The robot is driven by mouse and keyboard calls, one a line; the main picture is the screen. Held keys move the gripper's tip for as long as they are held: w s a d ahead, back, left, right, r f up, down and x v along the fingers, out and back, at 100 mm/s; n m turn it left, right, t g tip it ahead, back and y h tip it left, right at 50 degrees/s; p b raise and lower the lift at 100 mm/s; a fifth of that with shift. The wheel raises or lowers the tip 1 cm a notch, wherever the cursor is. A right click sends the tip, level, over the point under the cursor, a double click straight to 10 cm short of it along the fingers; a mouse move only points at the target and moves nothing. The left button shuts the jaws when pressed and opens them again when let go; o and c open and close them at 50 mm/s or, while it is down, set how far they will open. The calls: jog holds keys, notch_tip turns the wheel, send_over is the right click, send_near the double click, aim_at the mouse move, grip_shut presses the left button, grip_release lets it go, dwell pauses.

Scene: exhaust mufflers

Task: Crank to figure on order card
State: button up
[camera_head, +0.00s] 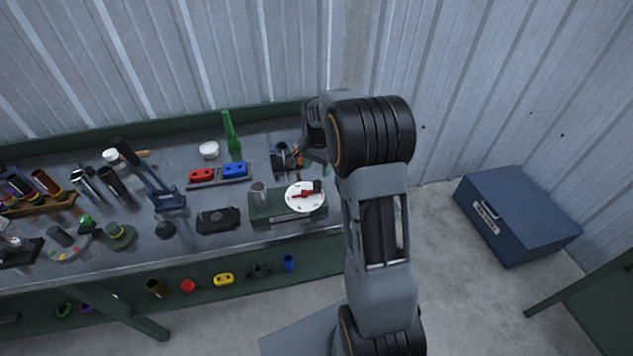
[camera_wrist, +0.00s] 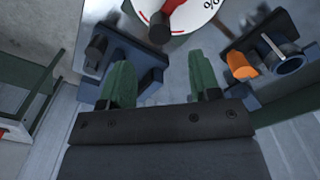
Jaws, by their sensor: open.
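A white round dial (camera_head: 305,205) with a red crank (camera_head: 304,192) sits on a dark green box (camera_head: 268,207) near the bench's front edge. In the wrist view the dial (camera_wrist: 204,14) is cut off by the top edge, with a "%" mark at its right. The crank's dark knob (camera_wrist: 160,28) shows near the dial's lower rim. My gripper (camera_wrist: 160,66) is open and empty, its green fingers apart below the knob in the picture and not touching it. In the head view my arm largely hides it. I cannot make out an order card or the dial's reading.
A blue stand with an orange knob (camera_wrist: 240,65) and a tube is right of my fingers; another blue block (camera_wrist: 103,52) is left.

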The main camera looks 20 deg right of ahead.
aim_at(317, 183)
notch_tip(317, 183, down, 8)
jog(key=shift+p, duration=0.6)
jog(key=c, duration=0.9)
